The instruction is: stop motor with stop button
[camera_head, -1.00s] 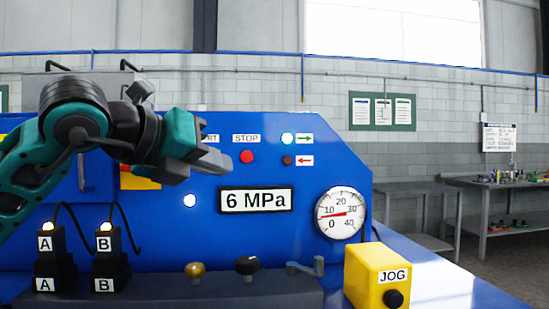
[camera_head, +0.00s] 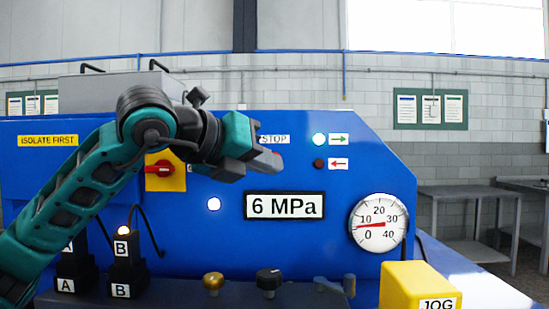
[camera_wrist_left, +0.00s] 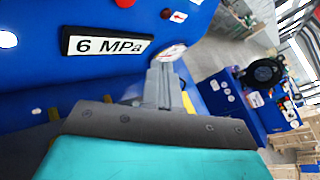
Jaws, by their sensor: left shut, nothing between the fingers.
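The blue panel (camera_head: 330,180) carries a STOP label (camera_head: 273,139). Only a bit of the red stop button (camera_head: 277,153) shows below that label, mostly hidden behind my left fingertips. In the left wrist view the red button (camera_wrist_left: 125,3) is at the top edge, apart from the fingers in the picture. My left gripper (camera_head: 272,162) is shut and empty, its tips in front of the button in the head view. Contact cannot be told. The left gripper (camera_wrist_left: 163,88) also shows in the wrist view. My right gripper is not in view.
A lit green lamp (camera_head: 319,140) and dark red lamp (camera_head: 320,164) sit right of the button. Below are the 6 MPa display (camera_head: 285,206) and a gauge (camera_head: 379,224). A red-and-yellow switch (camera_head: 160,171) is behind my arm. A yellow JOG box (camera_head: 413,284) stands front right.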

